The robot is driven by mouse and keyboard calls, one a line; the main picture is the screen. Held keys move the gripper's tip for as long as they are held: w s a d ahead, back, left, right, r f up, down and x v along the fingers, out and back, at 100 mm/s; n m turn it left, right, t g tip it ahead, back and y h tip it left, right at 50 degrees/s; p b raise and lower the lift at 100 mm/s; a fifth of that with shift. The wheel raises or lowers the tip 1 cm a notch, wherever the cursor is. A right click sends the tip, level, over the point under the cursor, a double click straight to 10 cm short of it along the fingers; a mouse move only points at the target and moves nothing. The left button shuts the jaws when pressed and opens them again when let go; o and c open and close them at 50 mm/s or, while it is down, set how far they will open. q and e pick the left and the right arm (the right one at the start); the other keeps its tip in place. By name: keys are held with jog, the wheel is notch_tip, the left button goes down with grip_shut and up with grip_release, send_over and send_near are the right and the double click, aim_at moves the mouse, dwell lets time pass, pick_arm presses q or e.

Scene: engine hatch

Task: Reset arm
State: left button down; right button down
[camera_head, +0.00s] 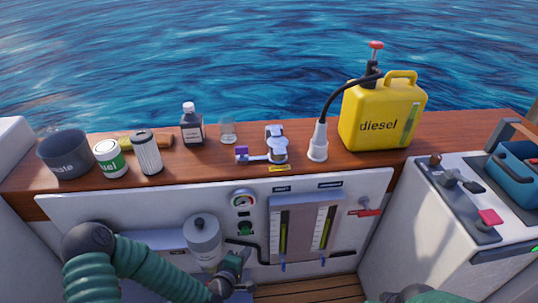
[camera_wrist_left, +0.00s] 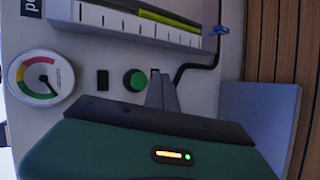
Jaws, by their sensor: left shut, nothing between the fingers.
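My left arm comes in from the left in the head view, in front of the white panel (camera_head: 150,215). My left gripper (camera_head: 236,268) is low, just right of the grey filter canister (camera_head: 204,240). In the left wrist view, its fingers (camera_wrist_left: 160,90) are together with nothing between them. The green button (camera_wrist_left: 135,80) and the round gauge (camera_wrist_left: 41,79) are beyond the fingers; I cannot tell whether anything touches. A dark green piece of my right arm shows at the bottom right of the head view; its gripper is out of view.
A red-handled valve (camera_head: 365,211) projects from the panel. A control console (camera_head: 440,210) stands right.

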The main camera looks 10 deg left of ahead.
pick_arm(q)
jog(key=s+a+r+m+g+y, duration=0.1)
jog(key=s+a+r+m+g, duration=0.1)
jog(key=s+r+m+g, duration=0.5)
jog(key=s+a+r+m+g+y, duration=0.15)
jog(key=s+r+m, duration=0.35)
jog(key=s+m, duration=0.5)
notch_tip(320, 180, up, 28)
jog(key=s+g+p, duration=0.1)
jog(key=s+p, duration=0.1)
jog(key=p, duration=2.5)
jog(key=shift+s+n+p, duration=0.2)
jog(key=shift+n+p, duration=0.1)
jog(key=shift+n, duration=0.1)
jog(key=shift+f, duration=0.1)
